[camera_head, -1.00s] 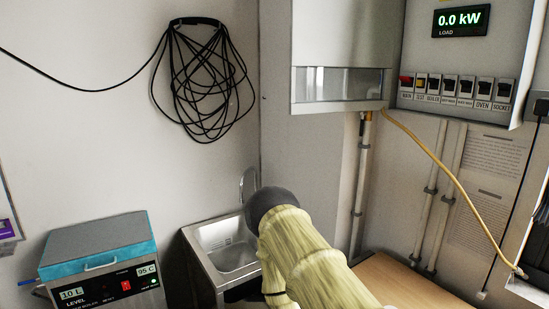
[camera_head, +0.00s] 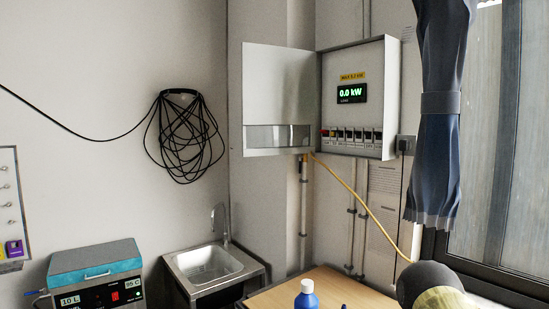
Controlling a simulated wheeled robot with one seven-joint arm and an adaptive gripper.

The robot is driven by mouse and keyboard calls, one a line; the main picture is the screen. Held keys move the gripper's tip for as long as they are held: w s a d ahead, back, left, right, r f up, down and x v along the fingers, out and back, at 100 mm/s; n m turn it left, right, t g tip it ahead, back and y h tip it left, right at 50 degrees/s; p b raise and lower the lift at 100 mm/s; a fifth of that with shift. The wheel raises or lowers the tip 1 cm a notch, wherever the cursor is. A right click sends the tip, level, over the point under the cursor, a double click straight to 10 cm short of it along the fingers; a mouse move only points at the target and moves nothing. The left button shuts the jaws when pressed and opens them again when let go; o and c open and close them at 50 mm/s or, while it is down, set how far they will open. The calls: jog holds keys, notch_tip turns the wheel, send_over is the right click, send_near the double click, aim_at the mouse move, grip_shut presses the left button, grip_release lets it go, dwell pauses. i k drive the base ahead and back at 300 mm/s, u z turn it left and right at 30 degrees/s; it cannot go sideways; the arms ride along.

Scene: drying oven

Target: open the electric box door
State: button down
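The electric box (camera_head: 380,100) hangs on the wall at upper centre-right. Its door (camera_head: 278,90) stands wide open, swung out to the left, with a clear window strip along its lower part. Inside the box, a green "0.0 kW" display (camera_head: 352,93) and a row of switches (camera_head: 352,135) show, the leftmost one red. Part of my arm, a dark rounded joint with a yellow cover, shows at the bottom right, well below and to the right of the box and apart from it. My gripper is not in view.
A wooden table (camera_head: 335,288) with a blue bottle (camera_head: 306,297) stands below the box. A sink (camera_head: 208,268) and a water boiler (camera_head: 96,270) are to the left. A yellow cable (camera_head: 360,195) hangs below the box. A blue curtain (camera_head: 438,130) and window are at right.

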aim_at(278, 83)
jog(key=u, duration=0.65)
jog(key=i, duration=0.45)
jog(key=u, duration=0.5)
jog(key=i, duration=1.2)
jog(key=z, duration=0.85)
